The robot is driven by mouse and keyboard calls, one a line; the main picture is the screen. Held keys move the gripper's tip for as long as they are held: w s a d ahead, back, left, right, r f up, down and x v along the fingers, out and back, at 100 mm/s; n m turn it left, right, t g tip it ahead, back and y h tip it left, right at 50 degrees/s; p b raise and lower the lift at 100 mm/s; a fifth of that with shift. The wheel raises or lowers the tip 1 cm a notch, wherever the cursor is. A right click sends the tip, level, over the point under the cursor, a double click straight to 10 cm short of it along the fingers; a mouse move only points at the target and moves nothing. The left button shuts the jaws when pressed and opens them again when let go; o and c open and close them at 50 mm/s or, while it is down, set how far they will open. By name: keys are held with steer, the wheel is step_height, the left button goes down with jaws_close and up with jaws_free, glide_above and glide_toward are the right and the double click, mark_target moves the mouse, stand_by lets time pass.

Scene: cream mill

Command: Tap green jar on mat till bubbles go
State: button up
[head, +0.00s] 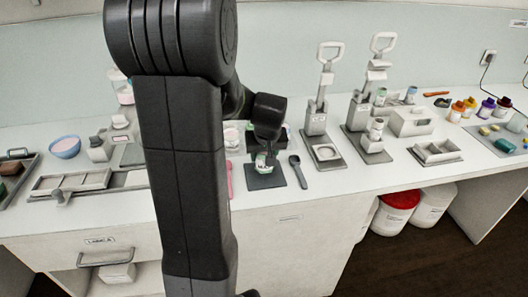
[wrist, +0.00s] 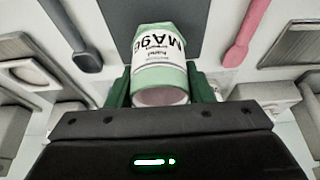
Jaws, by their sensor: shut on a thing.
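The green jar (wrist: 160,60) has a white label with dark lettering and a pinkish end facing the wrist camera. My gripper (wrist: 160,92) is shut on it, with green fingers on both sides. In the head view the jar (head: 262,166) is small, under my gripper (head: 264,158), above or on the dark mat (head: 265,180). The mat also shows behind the jar in the wrist view (wrist: 188,12). I cannot tell whether the jar touches the mat.
A dark spoon (head: 297,170) lies right of the mat and a pink spatula (head: 229,180) lies left of it. Two lever presses (head: 316,122) (head: 358,112) stand further right. A blue bowl (head: 65,147) is at the left. The counter front right of the mat is clear.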

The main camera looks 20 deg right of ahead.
stand_by(0.4)
step_height(320, 180, down, 3)
steer(key=shift+r+b, duration=0.1)
steer(key=shift+b, duration=1.1)
steer(key=shift+c, duration=0.4)
steer(key=shift+r, duration=0.1)
steer(key=shift+c, duration=0.5)
steer(key=shift+r+p, duration=1.1)
steer(key=shift+r, duration=0.25)
steer(key=shift+f, duration=0.15)
